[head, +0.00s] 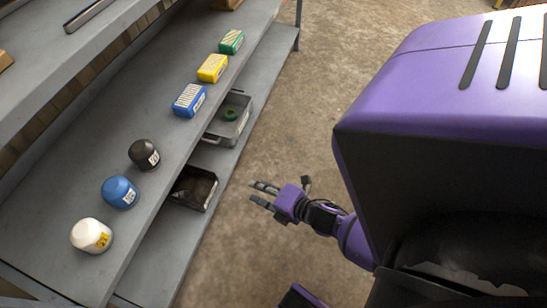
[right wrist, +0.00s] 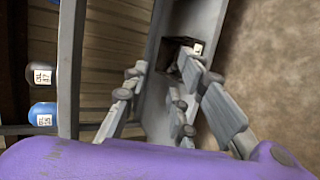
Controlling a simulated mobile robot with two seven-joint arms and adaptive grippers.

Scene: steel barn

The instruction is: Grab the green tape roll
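The green tape roll (head: 230,114) lies in a grey metal bin (head: 240,134) on the lower shelf, partly under the upper shelf's edge in the head view. I cannot make it out in the right wrist view. My right gripper (head: 259,193) is open and empty, with its fingers apart. It is over the floor just right of the lower shelf, nearer than the grey bin and beside a dark bin (head: 194,187). The fingers also show spread in the right wrist view (right wrist: 168,78). My left gripper is not in view.
On the upper shelf (head: 160,190) stand a white canister (head: 91,236), a blue one (head: 119,192), a black one (head: 144,154), and blue (head: 189,100), yellow (head: 212,68) and green (head: 231,42) boxes. The concrete floor (head: 310,110) right of the shelves is clear.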

